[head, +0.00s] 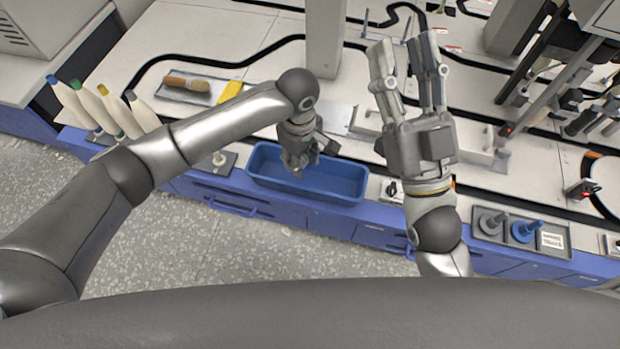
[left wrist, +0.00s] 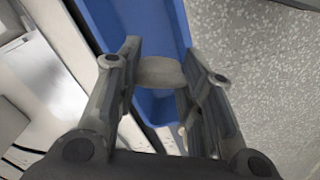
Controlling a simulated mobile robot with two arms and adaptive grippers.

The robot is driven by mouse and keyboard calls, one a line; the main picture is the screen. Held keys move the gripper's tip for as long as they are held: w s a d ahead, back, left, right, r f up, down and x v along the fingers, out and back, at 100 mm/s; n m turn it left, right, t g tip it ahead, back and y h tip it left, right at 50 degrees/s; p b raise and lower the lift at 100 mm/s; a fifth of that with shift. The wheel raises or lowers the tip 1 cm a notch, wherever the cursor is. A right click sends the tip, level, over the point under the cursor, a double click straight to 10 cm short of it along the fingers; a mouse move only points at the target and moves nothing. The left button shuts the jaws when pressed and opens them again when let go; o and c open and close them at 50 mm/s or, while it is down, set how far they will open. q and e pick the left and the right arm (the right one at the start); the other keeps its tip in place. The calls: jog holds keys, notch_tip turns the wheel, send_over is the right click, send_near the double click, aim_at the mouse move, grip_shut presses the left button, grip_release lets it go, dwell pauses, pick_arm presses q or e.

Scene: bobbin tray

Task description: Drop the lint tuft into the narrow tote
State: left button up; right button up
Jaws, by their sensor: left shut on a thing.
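The narrow tote (head: 338,184) is a long blue open bin at the front edge of the bench in the head view. My left gripper (head: 298,172) points down over the left half of the tote. In the left wrist view, my left gripper (left wrist: 168,68) is shut on the lint tuft (left wrist: 160,72), a flat grey-beige piece between the fingertips. The blue tote (left wrist: 155,18) shows behind it. In the head view the tuft is hidden by the fingers. My right gripper (head: 408,52) is raised, fingers apart and empty, to the right of the tote.
A brush (head: 188,84) lies in a grey tray at the back left, beside a yellow item (head: 230,92). Several pale cones (head: 100,110) stand at the left. A dark tray (head: 520,232) with grey and blue spindles sits at the right. Grey machinery (head: 545,75) stands at the back right.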

pick_arm(q)
jog(key=o, duration=0.7)
notch_tip(320, 180, up, 12)
dwell(0.6)
jog(key=shift+d, duration=0.1)
